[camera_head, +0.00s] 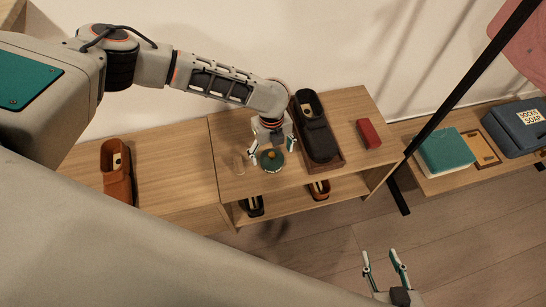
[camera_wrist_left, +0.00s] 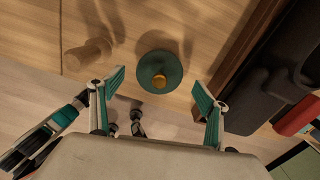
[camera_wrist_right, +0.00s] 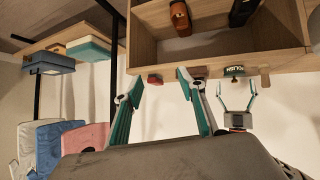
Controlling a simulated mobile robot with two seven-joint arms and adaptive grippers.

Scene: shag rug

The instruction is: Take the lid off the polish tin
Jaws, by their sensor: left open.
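The polish tin (camera_head: 271,168) is a small round dark-green tin on the wooden bench top, with a gold knob on its lid (camera_wrist_left: 151,65). In the right wrist view its labelled side (camera_wrist_right: 234,71) shows. The lid sits on the tin. My left gripper (camera_head: 271,149) is open above the tin, pointing down. In the left wrist view its fingers (camera_wrist_left: 158,86) stand apart on either side of the tin, touching nothing that I can see. My right gripper (camera_head: 380,257) is open and empty, away from the bench, low in the head view; it also shows in the right wrist view (camera_wrist_right: 159,84).
A small wooden peg-like piece (camera_wrist_left: 88,53) stands left of the tin. Brown shoes (camera_head: 117,173) are at the left. A black post (camera_head: 450,98) stands right of the bench.

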